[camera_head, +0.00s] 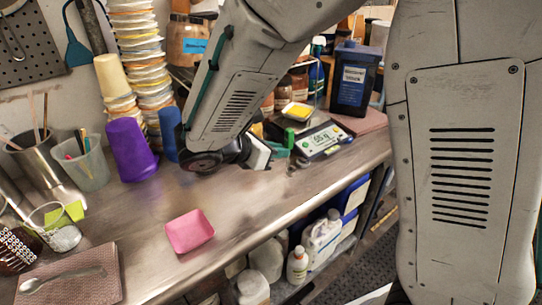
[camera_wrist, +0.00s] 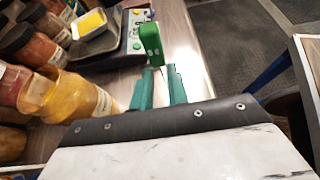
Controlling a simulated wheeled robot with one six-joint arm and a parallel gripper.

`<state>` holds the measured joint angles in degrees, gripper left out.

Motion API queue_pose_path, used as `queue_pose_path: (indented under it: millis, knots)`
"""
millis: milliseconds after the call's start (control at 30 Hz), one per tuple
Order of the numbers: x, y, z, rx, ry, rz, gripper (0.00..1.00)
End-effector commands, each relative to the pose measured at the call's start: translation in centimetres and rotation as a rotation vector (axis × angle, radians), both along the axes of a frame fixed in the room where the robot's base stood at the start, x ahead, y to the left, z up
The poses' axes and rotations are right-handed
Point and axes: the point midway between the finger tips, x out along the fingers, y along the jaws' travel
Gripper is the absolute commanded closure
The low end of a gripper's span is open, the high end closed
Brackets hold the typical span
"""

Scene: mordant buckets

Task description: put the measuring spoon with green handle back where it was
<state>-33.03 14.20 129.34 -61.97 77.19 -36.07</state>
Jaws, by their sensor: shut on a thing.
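The measuring spoon's green handle (camera_wrist: 151,43) shows at the tips of my gripper (camera_wrist: 160,85) in the wrist view. My gripper's two green fingers are shut on it. In the head view my gripper (camera_head: 270,149) is low over the workbench, just left of the digital scale (camera_head: 319,139), and my arm hides part of it. A small grey metal shape beside the fingers may be the spoon's bowl, but I cannot tell for sure. The scale also shows beyond the fingers in the wrist view (camera_wrist: 136,31).
A dark labelled bottle (camera_head: 354,78) and jars stand behind. A pink dish (camera_head: 190,231) lies on the bench (camera_head: 150,205); a metal spoon (camera_head: 62,279) lies on a cloth at front left. Purple cups (camera_head: 130,150) stand left.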

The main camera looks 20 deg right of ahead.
Motion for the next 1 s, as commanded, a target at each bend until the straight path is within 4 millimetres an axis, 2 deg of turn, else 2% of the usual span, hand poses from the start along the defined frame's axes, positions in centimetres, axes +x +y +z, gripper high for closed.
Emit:
queue_pose_path:
  millis: [67,200,267,667,700,767,1000]
  knots:
    - [0.3,0.2,-0.3,-0.002,0.002,-0.001,1.0]
    - [0.3,0.4,-2.8,-0.003,0.004,0.004,1.0]
    - [0.3,0.4,-3.4,-0.002,0.002,0.004,1.0]
    - [0.3,0.6,-4.0,-0.001,0.001,0.006,1.0]
    - [0.2,0.6,-4.0,0.0,0.0,0.007,0.76]
    - [0.2,0.6,-4.0,0.0,0.0,0.007,0.62]
    - [0.2,0.6,-3.9,0.0,0.0,0.007,0.62]
